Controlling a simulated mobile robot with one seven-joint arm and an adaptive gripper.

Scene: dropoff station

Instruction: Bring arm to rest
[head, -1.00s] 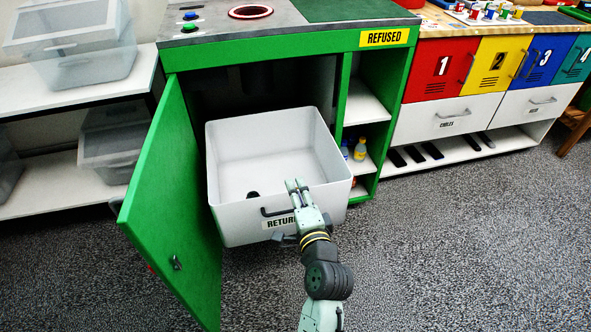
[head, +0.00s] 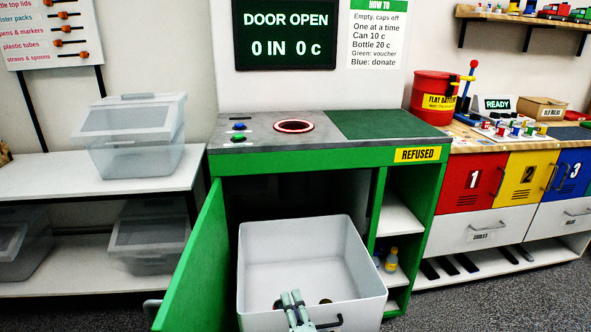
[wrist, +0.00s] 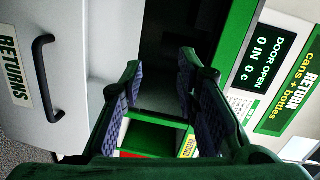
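My gripper (head: 292,300) shows at the bottom of the head view, in front of the white returns bin (head: 262,237). In the wrist view my gripper (wrist: 160,88) has its two dark-padded fingers spread apart with nothing between them. The bin's front, with its "RETURNS" label (wrist: 14,73) and dark handle (wrist: 45,80), is on the left of the wrist view, apart from the fingers. My arm below the gripper is out of the head view.
The bin stands pulled out of the green cabinet (head: 290,160), whose green door (head: 195,268) hangs open on the left. A screen (head: 285,35) reads "DOOR OPEN 0 IN 0 c". Small bottles (head: 391,260) stand on a side shelf. Clear lidded boxes (head: 135,150) are at left.

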